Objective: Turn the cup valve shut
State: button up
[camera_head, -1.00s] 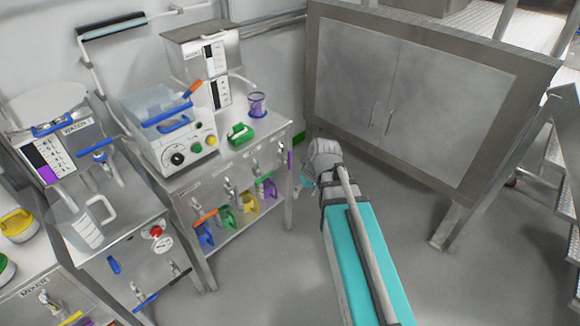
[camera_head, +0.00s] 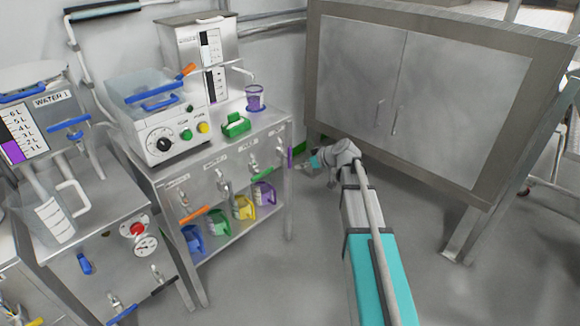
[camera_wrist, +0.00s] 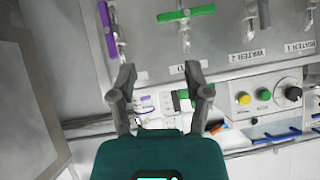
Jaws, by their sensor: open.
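A valve with a purple handle (camera_head: 290,158) is at the right end of the row on the bench's front panel. The handle stands upright in the head view and also shows at the upper left of the wrist view (camera_wrist: 107,30). I cannot read its label, so I cannot confirm it is the cup valve. A green valve handle (camera_head: 262,174) is beside it and lies crosswise in the wrist view (camera_wrist: 186,14). My gripper (camera_wrist: 158,76) is open and empty. In the head view it is just right of the purple handle, apart from it.
The bench (camera_head: 225,150) holds a white control unit (camera_head: 165,130), a green object (camera_head: 236,125) and a purple cup (camera_head: 255,97). Several coloured jugs stand on its lower shelf. A large steel cabinet (camera_head: 410,100) stands behind my arm. The floor (camera_head: 260,290) in front is clear.

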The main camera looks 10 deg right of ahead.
aim_at(291, 156)
jog(key=w+d+f+t+b, duration=0.3)
jog(key=w+d+b, duration=0.2)
jog(key=w+b, duration=0.1)
jog(key=shift+w+d+n+y, duration=0.15)
jog(key=shift+w+n+y, duration=0.25)
jog(key=shift+w, duration=0.25)
jog(key=shift+f, duration=0.15)
jog(key=b+x, duration=0.5)
jog(key=x, duration=0.9)
jog(key=shift+d, duration=0.1)
grip_shut()
